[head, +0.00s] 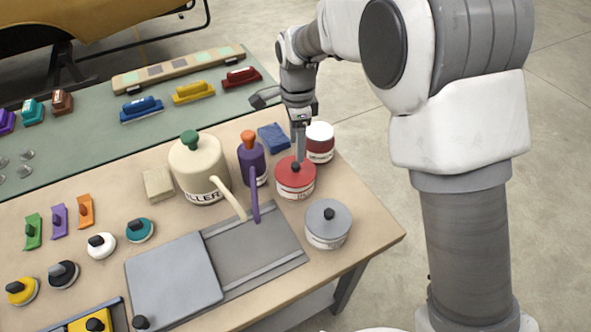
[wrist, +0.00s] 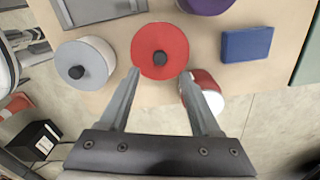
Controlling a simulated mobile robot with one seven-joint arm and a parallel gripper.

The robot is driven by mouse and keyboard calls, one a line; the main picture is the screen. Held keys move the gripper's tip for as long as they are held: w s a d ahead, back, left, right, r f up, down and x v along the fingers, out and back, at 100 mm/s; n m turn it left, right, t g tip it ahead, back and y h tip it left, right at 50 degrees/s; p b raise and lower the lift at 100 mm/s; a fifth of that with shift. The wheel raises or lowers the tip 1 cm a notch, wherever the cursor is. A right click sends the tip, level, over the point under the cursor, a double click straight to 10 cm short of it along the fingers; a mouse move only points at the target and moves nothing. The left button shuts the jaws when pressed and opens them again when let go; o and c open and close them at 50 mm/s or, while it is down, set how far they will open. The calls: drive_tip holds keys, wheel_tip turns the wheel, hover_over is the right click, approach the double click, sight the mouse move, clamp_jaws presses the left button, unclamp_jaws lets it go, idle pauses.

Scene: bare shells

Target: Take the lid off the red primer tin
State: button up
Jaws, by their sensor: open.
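A tin with a red lid (head: 295,172) and a black knob stands near the right end of the bench, its lid seated on top. Its label lettering is too small to read. In the wrist view the red lid (wrist: 160,38) is at the upper centre, with its black knob facing the camera. My gripper (head: 300,158) is above this tin, pointing down. In the wrist view my gripper (wrist: 160,78) is open, its two fingers apart, with nothing between the tips but the near edge of the lid and bench. Contact cannot be told.
A white-lidded tin with a red body (head: 320,142) stands close behind, beside my right finger in the wrist view. A grey-lidded tin (head: 328,224) is in front. A purple bottle (head: 252,165), blue block (head: 273,138) and cream canister (head: 197,165) stand nearby.

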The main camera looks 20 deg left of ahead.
sight(295, 164)
drive_tip(key=shift+s+a+f, duration=0.1)
drive_tip(key=shift+f, duration=3.1)
clamp_jaws()
